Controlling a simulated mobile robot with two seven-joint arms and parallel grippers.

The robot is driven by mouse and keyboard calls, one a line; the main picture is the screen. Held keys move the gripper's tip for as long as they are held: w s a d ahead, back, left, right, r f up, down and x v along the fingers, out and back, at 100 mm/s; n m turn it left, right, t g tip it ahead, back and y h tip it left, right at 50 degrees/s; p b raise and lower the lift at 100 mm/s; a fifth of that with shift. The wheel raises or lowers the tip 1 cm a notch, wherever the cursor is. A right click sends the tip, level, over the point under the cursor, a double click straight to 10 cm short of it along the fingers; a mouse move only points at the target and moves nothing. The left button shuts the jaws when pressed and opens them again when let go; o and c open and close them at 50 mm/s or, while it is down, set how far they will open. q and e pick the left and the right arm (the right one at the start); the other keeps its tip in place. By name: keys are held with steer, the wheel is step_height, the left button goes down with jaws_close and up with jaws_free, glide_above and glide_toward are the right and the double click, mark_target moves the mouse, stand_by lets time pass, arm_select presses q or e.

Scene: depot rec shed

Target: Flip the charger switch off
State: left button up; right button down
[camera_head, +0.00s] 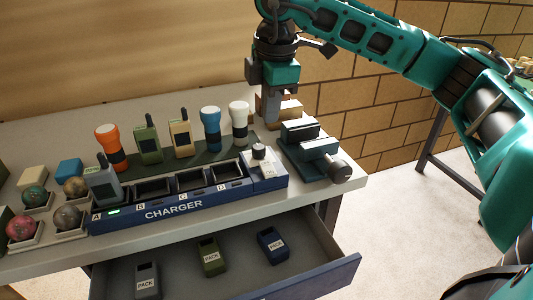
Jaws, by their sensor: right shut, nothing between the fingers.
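The blue charger (165,212) lies along the front of the bench, with bays marked A to D. Its switch (260,154), a knob on a pale panel, is at the right end; a small label below it seems to read ON. A green light glows by bay A, where a grey radio (104,187) stands; the other bays look empty. My right gripper (272,116) is shut and empty, pointing down behind and slightly right of the switch, apart from it. My left gripper is not in view.
A vise (309,148) stands right of the charger, and a tan block (287,108) is by my right gripper. Flashlights and radios (180,138) stand behind the charger. An open drawer (315,283) below holds several packs. Balls in trays (67,217) are at left.

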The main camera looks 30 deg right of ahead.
mark_target(266, 164)
steer(key=f, duration=0.4)
steer(key=w+f, duration=0.1)
steer(key=f, duration=0.3)
steer(key=w+f, duration=0.1)
steer(key=f, duration=0.3)
steer(key=shift+d+f, duration=0.1)
steer(key=shift+d, duration=0.15)
steer(key=shift+w, duration=0.15)
steer(key=shift+f+g, duration=0.25)
steer(key=shift+g, duration=0.15)
steer(key=shift+s+a+p, duration=0.15)
steer(key=shift+s+p, duration=0.2)
steer(key=shift+s, duration=0.45)
steer(key=shift+w+r, duration=0.1)
steer(key=shift+r, duration=0.15)
